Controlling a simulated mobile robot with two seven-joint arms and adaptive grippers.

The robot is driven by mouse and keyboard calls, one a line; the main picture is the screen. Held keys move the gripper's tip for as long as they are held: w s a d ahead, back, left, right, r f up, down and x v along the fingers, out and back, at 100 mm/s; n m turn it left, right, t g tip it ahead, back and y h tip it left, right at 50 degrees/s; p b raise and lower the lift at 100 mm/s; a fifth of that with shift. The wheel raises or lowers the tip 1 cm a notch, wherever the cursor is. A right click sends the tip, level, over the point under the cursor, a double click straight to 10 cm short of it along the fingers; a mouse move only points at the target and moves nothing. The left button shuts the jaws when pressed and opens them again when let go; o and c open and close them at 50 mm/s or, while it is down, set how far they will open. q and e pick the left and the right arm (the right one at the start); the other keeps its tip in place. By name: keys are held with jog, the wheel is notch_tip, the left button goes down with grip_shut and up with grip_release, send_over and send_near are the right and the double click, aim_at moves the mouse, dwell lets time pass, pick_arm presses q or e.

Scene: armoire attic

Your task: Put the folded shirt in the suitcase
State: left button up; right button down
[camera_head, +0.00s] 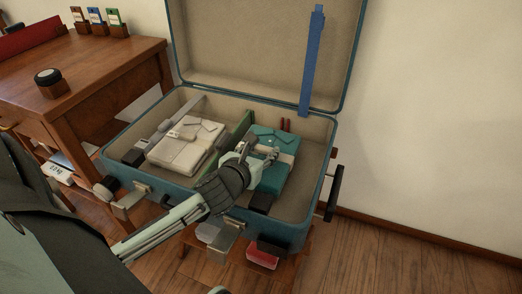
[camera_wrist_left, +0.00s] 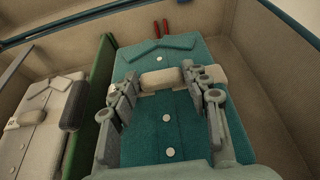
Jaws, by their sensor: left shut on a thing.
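The open suitcase (camera_head: 113,167) is teal with a beige lining, and a green divider (camera_head: 238,132) splits its inside. A teal folded shirt (camera_head: 281,179) with a collar and buttons lies in the right compartment; it also fills the middle of the left wrist view (camera_wrist_left: 165,128). A cream grip piece (camera_wrist_left: 162,79) crosses the shirt below its collar. My left gripper (camera_head: 262,152) reaches in from above and is shut on this piece, its fingers on either side. A cream folded shirt (camera_head: 181,155) lies in the left compartment. My right gripper is out of view.
The suitcase lid stands open at the back with a blue strap (camera_head: 312,70) hanging down. A wooden desk (camera_head: 115,57) with small boxed items and a black-topped jar (camera_head: 48,82) stands at the left. A red thing (camera_head: 262,258) sits below the suitcase front.

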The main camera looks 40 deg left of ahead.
pick_arm(q)
jog(key=shift+f, duration=0.65)
jog(key=o, duration=1)
jog(key=shift+s+f, duration=0.1)
jog(key=o, duration=0.3)
jog(key=shift+f, duration=0.1)
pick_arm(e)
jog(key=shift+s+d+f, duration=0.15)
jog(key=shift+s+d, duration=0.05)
pick_arm(q)
jog(key=shift+s, duration=0.1)
jog(key=shift+d, duration=0.1)
jog(key=v, duration=0.4)
jog(key=r+v, duration=0.1)
jog(key=v, duration=0.3)
jog(key=p+v, duration=0.1)
jog(key=v, duration=0.3)
jog(key=shift+r, duration=0.35)
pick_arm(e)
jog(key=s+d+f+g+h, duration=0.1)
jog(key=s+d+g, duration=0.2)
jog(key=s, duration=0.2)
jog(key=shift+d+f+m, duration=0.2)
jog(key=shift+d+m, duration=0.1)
